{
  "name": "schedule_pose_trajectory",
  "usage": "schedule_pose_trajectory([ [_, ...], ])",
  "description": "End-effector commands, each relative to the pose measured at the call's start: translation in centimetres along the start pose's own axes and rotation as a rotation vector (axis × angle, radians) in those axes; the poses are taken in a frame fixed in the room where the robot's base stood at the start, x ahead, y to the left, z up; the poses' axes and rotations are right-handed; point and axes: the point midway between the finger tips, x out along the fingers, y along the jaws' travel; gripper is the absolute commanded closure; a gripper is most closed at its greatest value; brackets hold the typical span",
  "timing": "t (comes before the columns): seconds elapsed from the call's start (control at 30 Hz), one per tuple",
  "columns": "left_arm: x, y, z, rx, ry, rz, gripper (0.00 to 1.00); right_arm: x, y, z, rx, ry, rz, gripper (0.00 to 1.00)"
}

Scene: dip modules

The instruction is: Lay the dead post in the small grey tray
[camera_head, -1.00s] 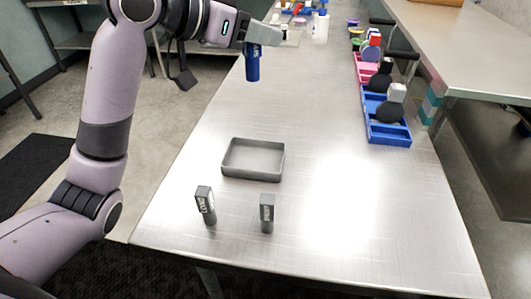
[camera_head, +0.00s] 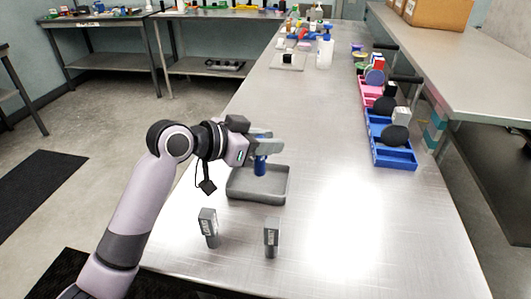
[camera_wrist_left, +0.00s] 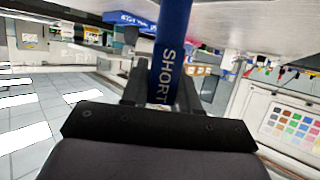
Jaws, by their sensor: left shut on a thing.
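My left gripper (camera_head: 262,148) is shut on an upright blue post (camera_head: 260,167). The post's lower end shows against the inside of the small grey tray (camera_head: 257,199); I cannot tell whether it touches the tray floor. In the left wrist view the blue post (camera_wrist_left: 172,45) stands between the fingers and bears the letters "SHORT". The tray looks otherwise empty, though its back part is partly hidden by the gripper. My right gripper is not in view.
Two dark grey labelled blocks, a left one (camera_head: 208,228) and a right one (camera_head: 271,238), stand in front of the tray. Blue bins (camera_head: 394,157) with dark round pieces line the right edge. The table's middle is clear.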

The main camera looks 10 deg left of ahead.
Motion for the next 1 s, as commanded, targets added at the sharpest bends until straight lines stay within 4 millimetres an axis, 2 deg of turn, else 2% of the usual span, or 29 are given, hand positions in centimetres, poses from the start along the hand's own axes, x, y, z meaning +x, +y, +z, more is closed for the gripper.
schedule_pose_trajectory([
  [0.1, 0.8, 0.0, 2.1, -0.006, -0.004, 0.002, 1.0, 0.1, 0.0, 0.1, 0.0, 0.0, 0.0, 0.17],
  [0.2, 1.2, 0.0, 2.9, -0.003, -0.001, 0.0, 1.0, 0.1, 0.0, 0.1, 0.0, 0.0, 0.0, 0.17],
  [0.53, 1.3, 0.0, 3.1, 0.0, -0.001, 0.0, 1.0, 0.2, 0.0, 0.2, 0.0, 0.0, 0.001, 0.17],
  [0.57, 1.3, 0.0, 3.2, 0.0, -0.002, 0.0, 0.67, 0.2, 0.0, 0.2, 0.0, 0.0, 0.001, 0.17],
  [0.63, 1.3, 0.0, 3.1, -0.001, -0.002, 0.0, 0.45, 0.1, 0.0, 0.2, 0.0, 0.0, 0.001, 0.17],
  [1.0, 1.1, 0.0, 2.8, -0.001, -0.001, -0.001, 0.45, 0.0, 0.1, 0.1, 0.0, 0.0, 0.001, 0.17],
])
